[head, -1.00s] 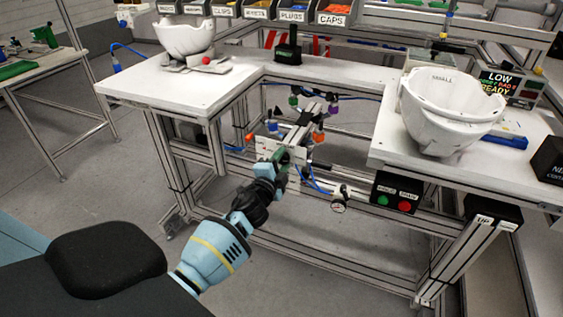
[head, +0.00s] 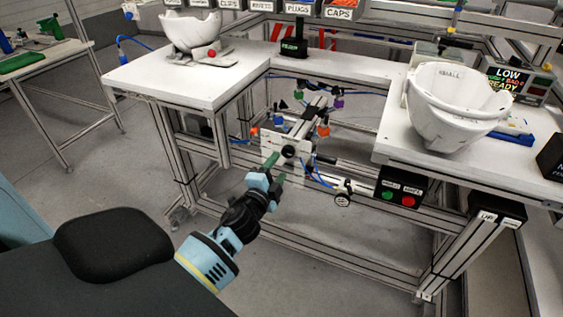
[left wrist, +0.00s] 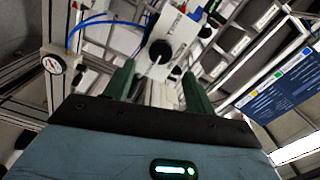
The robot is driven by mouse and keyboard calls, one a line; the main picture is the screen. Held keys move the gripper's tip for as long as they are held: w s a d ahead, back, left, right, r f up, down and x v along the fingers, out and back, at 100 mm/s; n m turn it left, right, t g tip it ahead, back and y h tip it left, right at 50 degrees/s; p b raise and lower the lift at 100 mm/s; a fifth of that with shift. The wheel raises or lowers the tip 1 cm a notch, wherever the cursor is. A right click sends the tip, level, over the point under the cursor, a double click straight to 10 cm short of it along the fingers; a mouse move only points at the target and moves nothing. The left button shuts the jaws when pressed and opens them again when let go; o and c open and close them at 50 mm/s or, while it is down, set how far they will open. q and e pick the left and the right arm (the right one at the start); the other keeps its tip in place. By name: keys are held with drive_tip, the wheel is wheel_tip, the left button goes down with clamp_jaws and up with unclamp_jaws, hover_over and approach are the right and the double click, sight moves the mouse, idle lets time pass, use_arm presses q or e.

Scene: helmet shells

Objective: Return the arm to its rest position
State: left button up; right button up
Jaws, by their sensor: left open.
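My left arm reaches in from the lower left of the head view. Its gripper (head: 274,171) has green fingers and is in front of the bench, below the tabletop height in the picture. In the left wrist view the two green fingers (left wrist: 158,88) stand apart with nothing held between them. Beyond the fingers is a pale block with a black knob (left wrist: 161,51), part of the fixture (head: 285,150) in the bench's gap. I cannot tell the exact distance to it. My right gripper is not in view.
White helmet shells stand on the bench, one at the left (head: 190,32) and one at the right (head: 450,105). A button box (head: 400,191) and a pressure gauge (head: 342,199) hang at the bench front. Open floor (head: 110,185) lies left of the arm.

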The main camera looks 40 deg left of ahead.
use_arm(q)
drive_tip(key=shift+s+d, duration=0.1)
drive_tip(key=shift+s, duration=0.4)
drive_tip(key=s+d+f+n+g+h+p, duration=0.2)
drive_tip(key=s+d, duration=0.4)
drive_tip(key=s, duration=0.7)
drive_tip(key=s+d+f+n+g+h+p, duration=0.2)
drive_tip(key=s+d+f, duration=0.4)
drive_tip(key=s, duration=0.7)
drive_tip(key=s+d+f+n+g+h+p, duration=0.2)
drive_tip(key=s+d+f+n+g+p, duration=0.2)
drive_tip(key=s, duration=0.8)
drive_tip(key=shift+s+d+f+n+g, duration=0.3)
drive_tip(key=shift+s+d+f+n, duration=0.1)
drive_tip(key=shift+d+n, duration=0.6)
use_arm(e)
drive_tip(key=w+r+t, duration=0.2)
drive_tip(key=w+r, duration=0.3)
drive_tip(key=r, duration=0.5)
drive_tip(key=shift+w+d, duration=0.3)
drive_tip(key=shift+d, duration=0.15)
use_arm(q)
drive_tip(key=shift+a, duration=0.1)
